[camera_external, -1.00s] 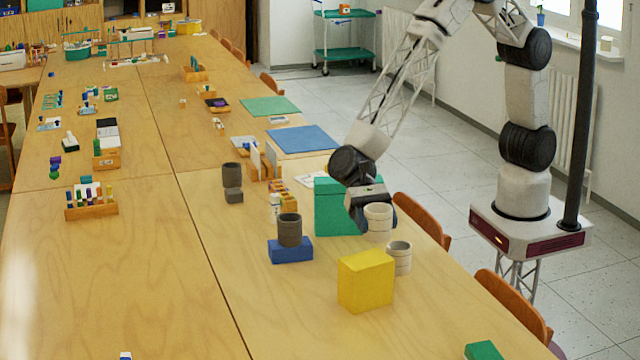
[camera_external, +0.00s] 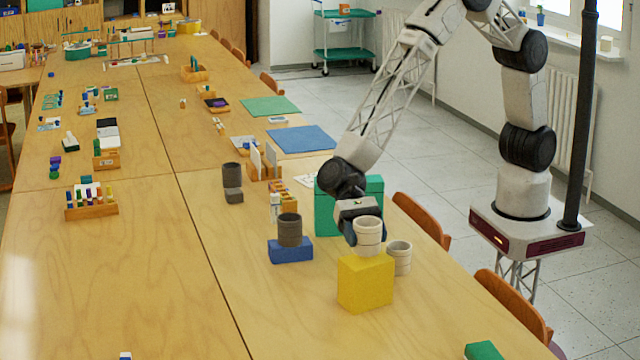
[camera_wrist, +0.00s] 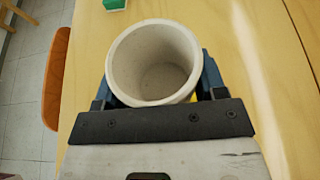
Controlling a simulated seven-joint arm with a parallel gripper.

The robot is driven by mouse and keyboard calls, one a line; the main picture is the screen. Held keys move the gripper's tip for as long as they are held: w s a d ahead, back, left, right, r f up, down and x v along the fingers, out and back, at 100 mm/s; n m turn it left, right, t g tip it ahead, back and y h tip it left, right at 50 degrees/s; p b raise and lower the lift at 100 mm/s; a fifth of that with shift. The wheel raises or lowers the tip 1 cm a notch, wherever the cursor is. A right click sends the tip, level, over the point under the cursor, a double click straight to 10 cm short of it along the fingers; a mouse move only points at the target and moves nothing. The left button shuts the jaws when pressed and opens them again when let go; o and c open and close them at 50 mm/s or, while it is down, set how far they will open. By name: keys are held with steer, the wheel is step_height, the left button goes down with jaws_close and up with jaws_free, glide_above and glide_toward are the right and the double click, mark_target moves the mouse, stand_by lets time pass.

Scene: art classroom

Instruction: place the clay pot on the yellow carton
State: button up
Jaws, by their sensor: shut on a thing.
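My gripper (camera_external: 364,230) is shut on a pale cream clay pot (camera_external: 368,238), held upright with its mouth up. In the wrist view the pot (camera_wrist: 152,65) sits between the two blue fingers and looks empty inside. The pot is over the top of the yellow carton (camera_external: 365,285), near its back edge; I cannot tell whether it touches. In the wrist view only a sliver of yellow shows beside the pot. A second cream pot (camera_external: 400,260) stands on the table just behind and right of the carton.
A green box (camera_external: 375,190) stands behind my gripper. A dark pot (camera_external: 289,230) sits on a blue block (camera_external: 290,251) to the left. Another dark pot (camera_external: 232,175) stands farther back. The table (camera_external: 250,310) left and in front of the carton is clear.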

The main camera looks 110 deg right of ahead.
steer(key=shift+f, duration=0.9)
steer(key=shift+f, duration=0.1)
steer(key=o, duration=1)
steer(key=v, duration=1.2)
